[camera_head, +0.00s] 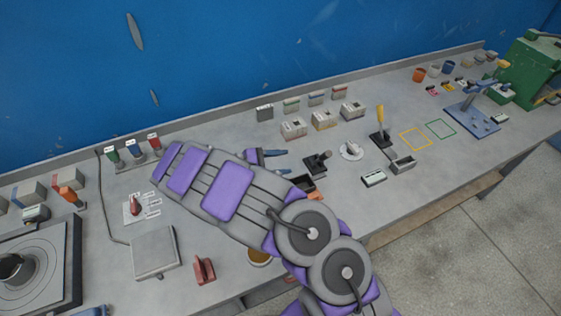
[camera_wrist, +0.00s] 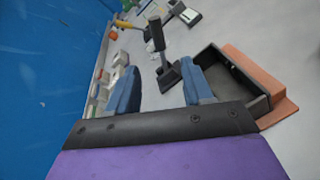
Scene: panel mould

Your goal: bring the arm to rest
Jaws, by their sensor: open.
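My gripper (camera_head: 273,163) hangs over the middle of the bench at the end of my grey and purple arm. Its two blue fingers are apart with nothing between them. In the wrist view my gripper (camera_wrist: 160,92) also shows open and empty. A black lever on a dark base (camera_head: 317,163) stands just to the right of the fingertips in the head view. A small black open box (camera_head: 303,183) lies close below the fingers, and in the wrist view the black box (camera_wrist: 240,80) sits on an orange-brown piece. My arm hides part of the bench.
The grey bench (camera_head: 230,123) runs along a blue wall (camera_head: 230,50). Several small boxes (camera_head: 324,121) stand at the back. A yellow-handled lever (camera_head: 380,130), a blue press (camera_head: 472,118) and a green machine (camera_head: 535,65) are to the right. A grey box (camera_head: 155,252) and red piece (camera_head: 204,270) stand front left.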

